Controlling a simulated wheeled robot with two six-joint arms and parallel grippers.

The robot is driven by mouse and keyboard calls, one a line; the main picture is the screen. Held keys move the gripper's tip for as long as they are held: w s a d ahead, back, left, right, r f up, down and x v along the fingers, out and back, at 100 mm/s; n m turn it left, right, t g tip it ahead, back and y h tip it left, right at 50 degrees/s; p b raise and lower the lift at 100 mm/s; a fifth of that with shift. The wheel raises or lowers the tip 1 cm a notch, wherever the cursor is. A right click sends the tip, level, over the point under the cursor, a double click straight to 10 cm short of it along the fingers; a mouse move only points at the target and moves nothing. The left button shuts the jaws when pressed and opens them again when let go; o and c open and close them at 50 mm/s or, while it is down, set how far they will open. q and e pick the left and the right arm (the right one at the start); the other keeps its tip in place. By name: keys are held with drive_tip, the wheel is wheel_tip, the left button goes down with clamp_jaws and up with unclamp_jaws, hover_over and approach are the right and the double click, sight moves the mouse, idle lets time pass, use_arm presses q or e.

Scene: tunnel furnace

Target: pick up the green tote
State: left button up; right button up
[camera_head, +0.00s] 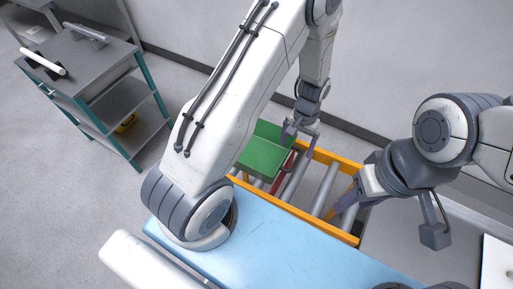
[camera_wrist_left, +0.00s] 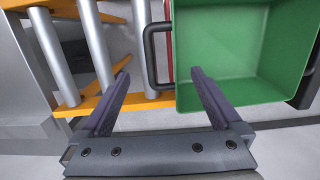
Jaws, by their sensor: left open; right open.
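The green tote (camera_head: 262,152) is an open, empty box on the roller conveyor in the head view. It also shows in the left wrist view (camera_wrist_left: 240,55), with a dark side handle (camera_wrist_left: 150,55). My left gripper (camera_head: 301,132) is at the tote's right side. In the left wrist view my left gripper (camera_wrist_left: 160,74) is open, its fingers apart with the handle appearing between them. The right finger overlaps the tote's near corner in the picture; contact cannot be told. My right gripper (camera_head: 343,203) is over the conveyor's right end, apart from the tote; its fingers are partly hidden.
The conveyor has metal rollers (camera_head: 325,189) and orange side rails (camera_head: 335,158). A grey and teal shelf cart (camera_head: 100,85) stands at the upper left. A wall (camera_head: 400,60) runs behind the conveyor. A grey surface (camera_head: 395,238) lies right of the conveyor.

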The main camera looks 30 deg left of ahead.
use_arm(q)
drive_tip(key=shift+s+f, duration=0.15)
drive_tip(key=shift+f, duration=0.8)
drive_tip(key=f, duration=0.1)
drive_tip(key=f+p, duration=0.1)
drive_tip(key=f, duration=0.1)
drive_tip(key=s+f+p, duration=0.1)
drive_tip(key=f, duration=0.1)
drive_tip(key=shift+a+f, duration=0.15)
drive_tip(key=shift+f, duration=0.05)
clamp_jaws()
